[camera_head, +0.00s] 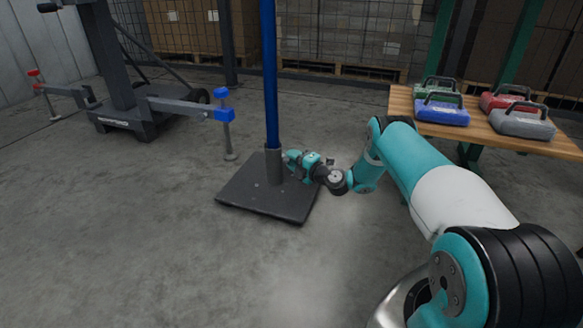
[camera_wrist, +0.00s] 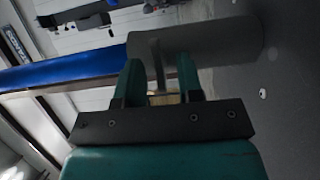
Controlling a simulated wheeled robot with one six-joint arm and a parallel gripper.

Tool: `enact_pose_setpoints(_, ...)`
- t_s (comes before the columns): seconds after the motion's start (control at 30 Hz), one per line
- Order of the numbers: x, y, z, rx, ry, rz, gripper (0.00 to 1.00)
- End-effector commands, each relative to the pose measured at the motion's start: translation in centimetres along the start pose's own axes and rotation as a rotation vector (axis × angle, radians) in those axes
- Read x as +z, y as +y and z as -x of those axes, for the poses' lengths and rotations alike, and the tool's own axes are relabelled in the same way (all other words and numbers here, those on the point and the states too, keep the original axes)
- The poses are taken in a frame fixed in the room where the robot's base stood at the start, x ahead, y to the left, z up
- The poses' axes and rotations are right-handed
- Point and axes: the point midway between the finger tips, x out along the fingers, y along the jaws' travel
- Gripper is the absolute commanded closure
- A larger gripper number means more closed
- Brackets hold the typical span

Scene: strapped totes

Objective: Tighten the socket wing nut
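A blue pole (camera_head: 269,75) stands upright in a dark grey socket (camera_head: 274,166) on a flat black base plate (camera_head: 262,200). My gripper (camera_head: 287,157) is at the right side of the socket, low above the plate. In the wrist view the socket (camera_wrist: 215,45) is a grey cylinder around the end of the blue pole (camera_wrist: 70,72). The grey wing nut (camera_wrist: 158,62) stands out from the socket between the two teal fingers of my gripper (camera_wrist: 160,75). The fingers are apart, with a visible gap on each side of the wing. In the head view the wing nut is hidden.
A wooden table (camera_head: 483,130) at the right holds several coloured cases with handles. A dark wheeled stand (camera_head: 125,115) with blue and red clamps is at the left. Mesh fencing and pallets line the back. The floor in front of the plate is clear.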

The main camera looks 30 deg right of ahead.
Motion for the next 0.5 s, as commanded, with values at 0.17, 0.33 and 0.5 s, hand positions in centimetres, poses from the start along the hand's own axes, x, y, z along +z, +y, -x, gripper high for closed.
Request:
enact_pose_setpoints(0.17, -0.02, 0.07, -0.83, 0.002, 0.0, 0.0, 0.66)
enact_pose_setpoints(0.33, 0.0, 0.14, -0.84, 0.001, 0.0, 0.0, 0.66)
enact_pose_setpoints(0.5, 0.0, 0.11, -0.81, 0.001, 0.0, -0.001, 0.94)
